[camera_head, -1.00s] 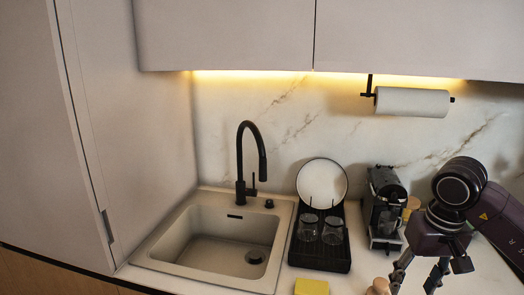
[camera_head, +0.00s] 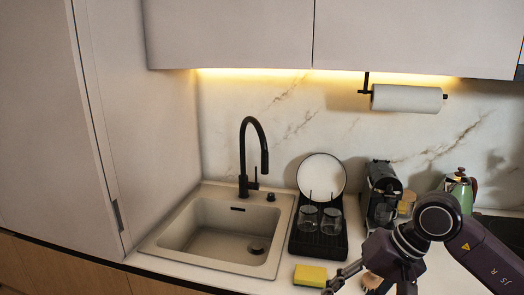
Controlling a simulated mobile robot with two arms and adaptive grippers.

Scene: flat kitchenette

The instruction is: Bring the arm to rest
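My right arm comes in from the lower right, with its dark gripper (camera_head: 370,287) at the bottom edge over the counter. Its two fingers are spread wide apart, and the tips are close to or cut by the picture's lower edge. A brown wooden item (camera_head: 371,281) shows between the fingers, partly hidden; I see no grip on it. My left gripper is not in view.
A yellow-green sponge (camera_head: 310,275) lies just left of the fingers. The black dish rack (camera_head: 318,246) holds a plate (camera_head: 321,176) and glasses. The sink (camera_head: 221,238), tap (camera_head: 243,160), coffee machine (camera_head: 381,193), green kettle (camera_head: 462,186) and paper roll (camera_head: 407,99) are nearby.

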